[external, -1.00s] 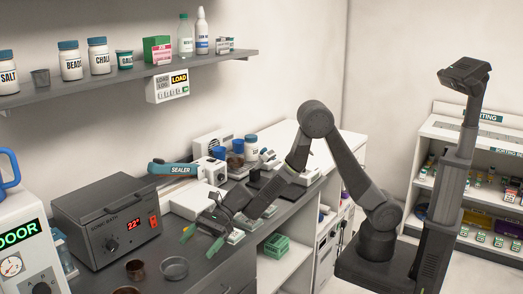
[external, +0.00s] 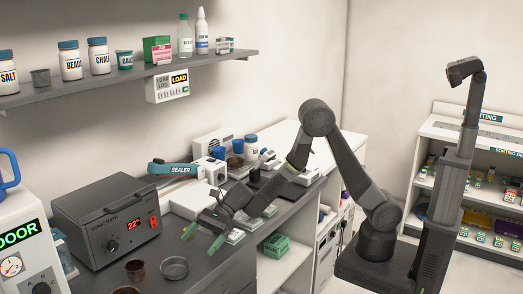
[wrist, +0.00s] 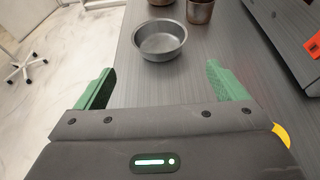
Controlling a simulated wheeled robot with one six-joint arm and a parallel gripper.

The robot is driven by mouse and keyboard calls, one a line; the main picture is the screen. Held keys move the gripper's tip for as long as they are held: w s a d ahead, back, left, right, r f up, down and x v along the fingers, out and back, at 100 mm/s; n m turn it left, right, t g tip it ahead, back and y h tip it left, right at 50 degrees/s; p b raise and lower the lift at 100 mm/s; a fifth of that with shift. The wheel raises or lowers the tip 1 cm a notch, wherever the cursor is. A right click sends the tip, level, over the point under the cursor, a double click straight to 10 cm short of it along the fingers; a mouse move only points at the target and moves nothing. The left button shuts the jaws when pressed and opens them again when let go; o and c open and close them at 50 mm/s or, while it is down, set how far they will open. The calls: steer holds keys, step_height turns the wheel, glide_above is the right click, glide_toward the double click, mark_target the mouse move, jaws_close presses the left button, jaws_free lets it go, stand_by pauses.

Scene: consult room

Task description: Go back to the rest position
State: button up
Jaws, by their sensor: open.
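My gripper (external: 202,238) is at the end of my arm, above the dark grey bench. Its two green fingers are spread apart with nothing between them. In the wrist view my gripper (wrist: 160,78) also shows open and empty. A round grey metal dish (external: 174,268) stands on the bench, apart from the fingers. The dish (wrist: 160,40) lies ahead of the fingers in the wrist view. My arm is bent, with its elbow high and the forearm sloping down to the left.
A brown cup (external: 135,269) stands left of the dish. The sonic bath (external: 107,220) is left of my gripper, reading 22°. The sealer (external: 185,170) is behind it. A shelf (external: 130,78) with jars runs above the bench. Green trays (external: 275,246) sit below, at the right.

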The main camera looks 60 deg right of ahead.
mark_target(185, 261)
steer(key=x, duration=0.9)
steer(key=shift+d+f, duration=0.1)
steer(key=shift+f, duration=0.1)
stand_by(0.7)
